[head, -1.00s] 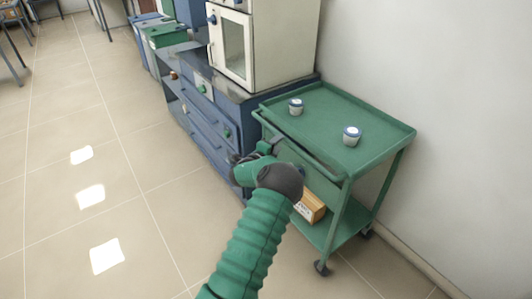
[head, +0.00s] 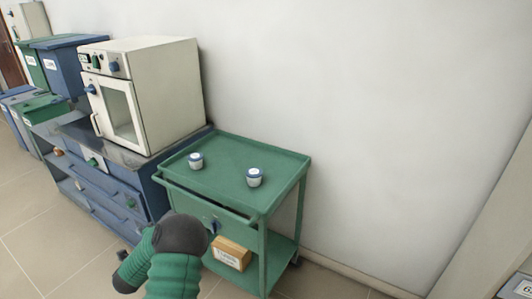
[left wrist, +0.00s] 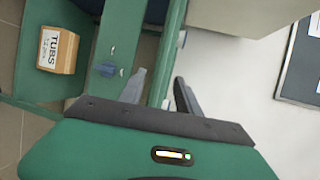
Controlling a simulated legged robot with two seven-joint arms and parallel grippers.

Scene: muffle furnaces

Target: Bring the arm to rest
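My left arm (head: 175,270) comes in at the bottom of the head view, in front of the green cart. Its dark rounded joint (head: 180,235) shows there, but I cannot make out the fingertips in that view. In the left wrist view my left gripper (left wrist: 160,88) has its two dark fingers apart, with nothing between them. My right gripper is in neither view.
Blue and green bins (head: 60,65) stand beyond. Floor is clear at lower left.

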